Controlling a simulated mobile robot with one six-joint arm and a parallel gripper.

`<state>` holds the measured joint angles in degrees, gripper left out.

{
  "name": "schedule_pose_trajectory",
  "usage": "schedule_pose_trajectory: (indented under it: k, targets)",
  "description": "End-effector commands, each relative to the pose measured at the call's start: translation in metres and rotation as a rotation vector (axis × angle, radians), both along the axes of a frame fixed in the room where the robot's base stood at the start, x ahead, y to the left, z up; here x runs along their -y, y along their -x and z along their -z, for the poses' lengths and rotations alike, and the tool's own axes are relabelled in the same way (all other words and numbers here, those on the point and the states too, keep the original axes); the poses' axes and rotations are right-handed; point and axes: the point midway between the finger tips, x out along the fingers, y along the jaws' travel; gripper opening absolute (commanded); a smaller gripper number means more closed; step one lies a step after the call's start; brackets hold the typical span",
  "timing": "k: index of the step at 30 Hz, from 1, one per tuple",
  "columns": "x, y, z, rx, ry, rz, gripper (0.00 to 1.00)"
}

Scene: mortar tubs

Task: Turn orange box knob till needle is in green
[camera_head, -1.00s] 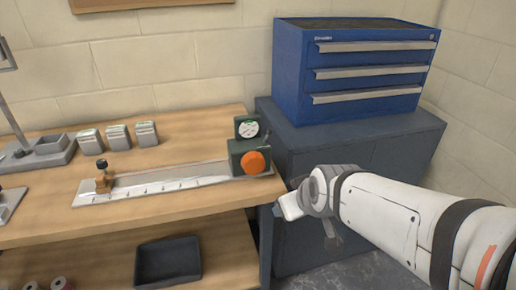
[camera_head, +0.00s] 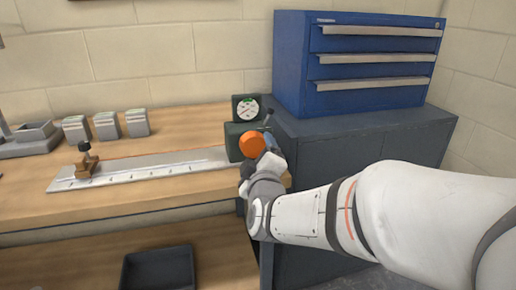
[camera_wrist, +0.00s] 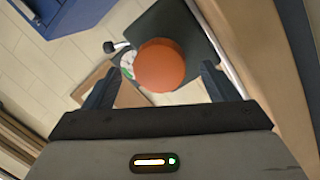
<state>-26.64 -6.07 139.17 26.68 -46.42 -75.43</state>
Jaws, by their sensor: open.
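The orange round knob (camera_head: 252,145) sits on the front of a dark green box (camera_head: 234,130) at the right end of the bench. Above it is a white dial (camera_head: 247,108) with a green band at its top; its needle is too small to read surely. My gripper (camera_head: 264,142) is at the knob's right side, partly hiding the box. In the wrist view the knob (camera_wrist: 160,65) lies between the two spread fingers of my gripper (camera_wrist: 156,80), with gaps on both sides. The dial (camera_wrist: 128,64) is partly hidden behind the knob there.
A metal rail (camera_head: 150,168) with a brass clamp (camera_head: 88,166) runs left from the box. Several small grey-white blocks (camera_head: 107,126) stand behind it. A blue drawer chest (camera_head: 365,65) on a grey cabinet (camera_head: 360,130) stands close on the right.

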Motion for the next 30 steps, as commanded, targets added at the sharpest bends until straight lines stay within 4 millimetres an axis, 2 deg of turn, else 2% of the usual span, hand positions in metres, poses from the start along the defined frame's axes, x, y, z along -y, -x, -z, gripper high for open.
schedule_pose_trajectory:
  k: [3,7,18,30]
  targets:
    - [-0.002,-0.019,0.001,-0.001,0.000,0.002,0.80]
    - [-0.004,-0.032,0.001,-0.001,0.000,0.002,0.80]
    - [-0.005,-0.038,0.000,-0.002,-0.001,-0.001,0.79]
    - [-0.006,-0.037,0.000,-0.001,-0.001,-0.002,0.46]
